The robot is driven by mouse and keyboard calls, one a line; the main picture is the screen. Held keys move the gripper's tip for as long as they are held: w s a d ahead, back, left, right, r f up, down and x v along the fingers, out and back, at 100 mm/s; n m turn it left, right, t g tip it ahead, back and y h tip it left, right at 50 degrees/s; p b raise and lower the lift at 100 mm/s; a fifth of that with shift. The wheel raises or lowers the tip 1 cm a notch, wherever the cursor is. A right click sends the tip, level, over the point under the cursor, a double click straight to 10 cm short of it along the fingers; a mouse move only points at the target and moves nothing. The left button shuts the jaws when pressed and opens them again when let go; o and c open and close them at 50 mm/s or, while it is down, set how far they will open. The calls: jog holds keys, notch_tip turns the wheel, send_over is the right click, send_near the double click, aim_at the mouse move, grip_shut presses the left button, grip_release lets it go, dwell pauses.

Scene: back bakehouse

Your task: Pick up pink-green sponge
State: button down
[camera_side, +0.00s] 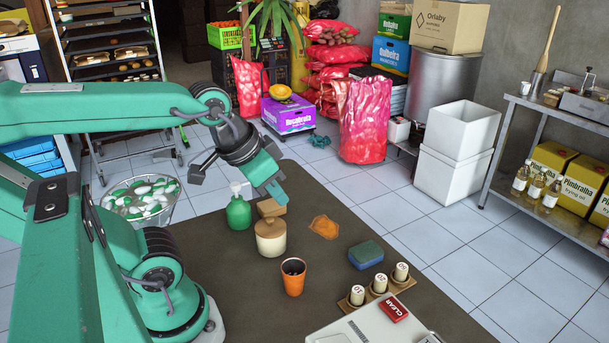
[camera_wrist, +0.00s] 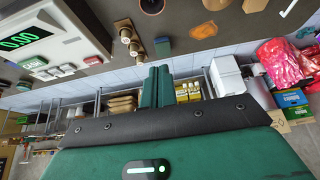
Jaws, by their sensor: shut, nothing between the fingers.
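A blue and green sponge (camera_side: 366,254) lies flat on the dark mat, right of centre in the side view. It also shows in the wrist view (camera_wrist: 162,47), beyond my fingertips. I see no pink-green sponge in either view. In the wrist view my gripper's green fingers (camera_wrist: 157,86) are together.
A green pump bottle (camera_side: 238,212), a lidded jar (camera_side: 270,240) and an orange cup (camera_side: 293,278) stand left of the sponge. An orange-brown patch (camera_side: 324,227) lies behind it. Weights on a wooden holder (camera_side: 357,305) and a scale (camera_side: 365,328) are in front.

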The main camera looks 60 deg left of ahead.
dwell(0.3)
jog(key=c, duration=0.6)
grip_release()
jog(key=shift+o, duration=0.2)
jog(key=shift+w+a, duration=0.1)
